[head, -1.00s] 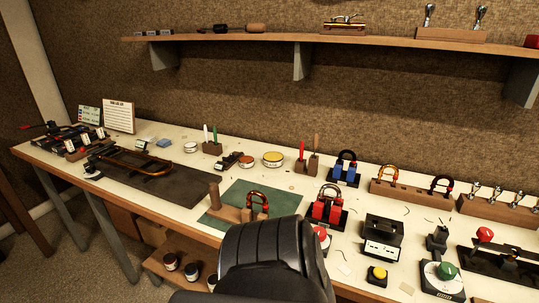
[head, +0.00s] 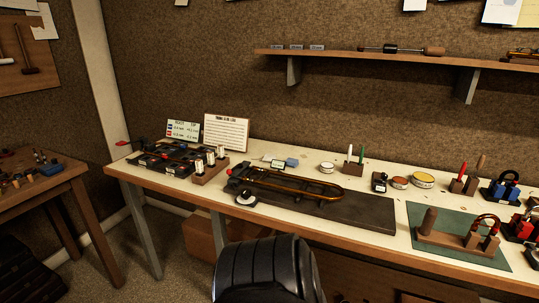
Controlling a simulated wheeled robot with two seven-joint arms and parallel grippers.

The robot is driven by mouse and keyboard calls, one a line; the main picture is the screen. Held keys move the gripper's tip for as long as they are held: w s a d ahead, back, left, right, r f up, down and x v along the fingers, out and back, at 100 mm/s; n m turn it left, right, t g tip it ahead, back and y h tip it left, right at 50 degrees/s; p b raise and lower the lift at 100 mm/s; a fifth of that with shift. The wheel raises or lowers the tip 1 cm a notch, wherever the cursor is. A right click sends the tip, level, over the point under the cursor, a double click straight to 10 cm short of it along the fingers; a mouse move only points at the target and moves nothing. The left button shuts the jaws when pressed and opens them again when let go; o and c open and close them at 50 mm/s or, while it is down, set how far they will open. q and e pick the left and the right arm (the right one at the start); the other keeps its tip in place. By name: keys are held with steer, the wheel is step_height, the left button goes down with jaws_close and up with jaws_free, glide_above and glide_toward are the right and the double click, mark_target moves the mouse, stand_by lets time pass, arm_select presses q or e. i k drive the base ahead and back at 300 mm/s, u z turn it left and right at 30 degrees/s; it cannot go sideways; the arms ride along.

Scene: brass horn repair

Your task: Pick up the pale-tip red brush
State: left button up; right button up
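A slim red upright tool (head: 462,171) stands in a small wooden block (head: 457,186) on the bench at the right. It may be the red brush, but it is too small for me to make out a pale tip. A brown-handled tool (head: 479,166) stands beside it in the block. Neither of my grippers is in view.
The long bench (head: 290,212) bears a dark mat (head: 372,213) with a brass slide, a green mat (head: 432,216) with a wooden stand, and round tins (head: 423,180). A shelf (head: 400,58) hangs above. A second bench (head: 50,180) stands left; floor shows between them.

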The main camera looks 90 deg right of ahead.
mark_target(463, 167)
steer(key=i, duration=0.25)
steer(key=z, duration=2.8)
